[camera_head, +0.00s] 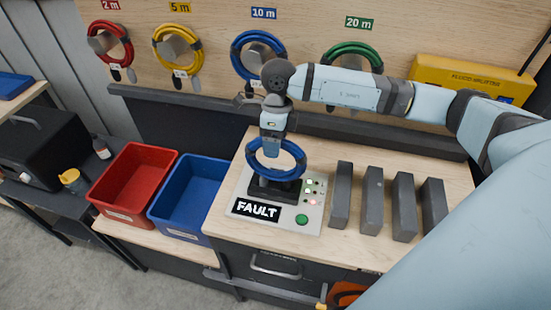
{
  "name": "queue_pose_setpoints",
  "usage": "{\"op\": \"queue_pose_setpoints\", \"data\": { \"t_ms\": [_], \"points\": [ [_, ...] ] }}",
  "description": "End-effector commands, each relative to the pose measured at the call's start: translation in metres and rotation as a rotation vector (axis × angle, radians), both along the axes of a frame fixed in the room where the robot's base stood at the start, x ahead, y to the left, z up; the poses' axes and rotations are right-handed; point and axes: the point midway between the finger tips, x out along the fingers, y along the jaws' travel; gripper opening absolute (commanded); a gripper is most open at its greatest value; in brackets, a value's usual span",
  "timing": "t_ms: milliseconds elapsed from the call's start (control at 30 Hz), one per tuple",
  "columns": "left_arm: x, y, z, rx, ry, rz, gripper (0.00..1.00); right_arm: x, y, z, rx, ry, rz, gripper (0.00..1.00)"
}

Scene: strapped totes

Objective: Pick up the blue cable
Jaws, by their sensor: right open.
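The fixture shows a FAULT label, a lit red light and a green button. My right gripper (272,155) points down over this coil, with its fingers at the coil's upper left. It is open, and the fingers hide part of the coil; I cannot tell whether they touch it. A second blue cable (236,56) hangs on the wall under the 10 m sign, partly hidden by my right arm. My left gripper is not in view.
Red (136,147) and blue (207,162) totes stand left of the fixture. Several dark upright blocks (372,187) stand to its right. Red (127,42), yellow (156,52) and green (377,60) cables hang on the wall. A dark ledge (190,104) runs below them.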

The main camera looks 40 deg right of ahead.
Motion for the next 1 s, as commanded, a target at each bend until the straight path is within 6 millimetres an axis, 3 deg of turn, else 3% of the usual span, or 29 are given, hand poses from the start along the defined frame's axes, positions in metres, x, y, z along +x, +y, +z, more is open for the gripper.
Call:
{"op": "queue_pose_setpoints", "data": {
  "t_ms": [167,400,700,1000],
  "points": [
    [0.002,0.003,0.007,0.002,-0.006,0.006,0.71,-0.002,0.003,-0.018,0.001,0.001,-0.002,0.63],
    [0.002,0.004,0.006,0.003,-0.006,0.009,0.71,-0.002,0.003,-0.02,0.0,-0.001,-0.001,0.63],
    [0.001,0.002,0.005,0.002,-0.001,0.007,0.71,-0.002,0.003,-0.02,0.0,-0.001,-0.001,0.0],
    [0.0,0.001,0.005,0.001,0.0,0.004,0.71,-0.001,0.003,-0.018,0.002,-0.005,-0.001,0.0]
  ]
}}
